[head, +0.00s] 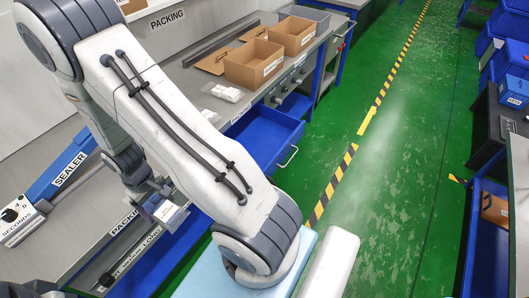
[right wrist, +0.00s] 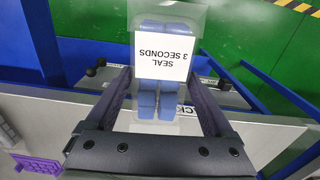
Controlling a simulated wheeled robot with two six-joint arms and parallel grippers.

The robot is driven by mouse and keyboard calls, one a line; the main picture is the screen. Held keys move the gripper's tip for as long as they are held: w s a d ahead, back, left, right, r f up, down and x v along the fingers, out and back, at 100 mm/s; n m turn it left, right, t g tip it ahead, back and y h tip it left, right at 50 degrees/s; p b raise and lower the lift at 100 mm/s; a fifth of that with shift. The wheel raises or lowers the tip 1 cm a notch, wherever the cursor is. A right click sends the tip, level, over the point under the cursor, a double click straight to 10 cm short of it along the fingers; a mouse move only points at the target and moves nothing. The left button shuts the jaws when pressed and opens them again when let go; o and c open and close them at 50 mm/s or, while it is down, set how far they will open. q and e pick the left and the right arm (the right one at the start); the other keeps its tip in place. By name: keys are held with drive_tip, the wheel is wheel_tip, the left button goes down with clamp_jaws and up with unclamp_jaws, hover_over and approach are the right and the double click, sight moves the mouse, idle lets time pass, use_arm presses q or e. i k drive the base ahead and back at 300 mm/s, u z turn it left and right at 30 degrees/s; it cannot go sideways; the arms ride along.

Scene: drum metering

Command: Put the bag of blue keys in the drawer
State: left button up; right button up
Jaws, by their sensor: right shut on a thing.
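The bag of blue keys (right wrist: 147,103) is a clear pouch with blue pieces inside and a white label reading "SEAL 3 SECONDS". In the right wrist view it sits between the two dark fingers of my right gripper (right wrist: 160,88), which is shut on it. In the head view my right gripper (head: 158,194) holds the bag (head: 168,213) at the front edge of the bench, with its white label showing. An open blue drawer (head: 262,138) with a metal handle stands out from the bench, right of and beyond the bag. My left gripper is not in view.
Open cardboard boxes (head: 253,64) and small white items (head: 227,92) stand on the grey bench. A blue sealer (head: 65,172) lies at the left. Green floor with a striped line (head: 338,173) is clear at the right. Blue bins (head: 510,65) stand at the far right.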

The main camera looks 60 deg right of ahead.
sight(266, 150)
drive_tip(key=k, duration=0.2)
drive_tip(key=z, duration=0.85)
drive_tip(key=i, duration=1)
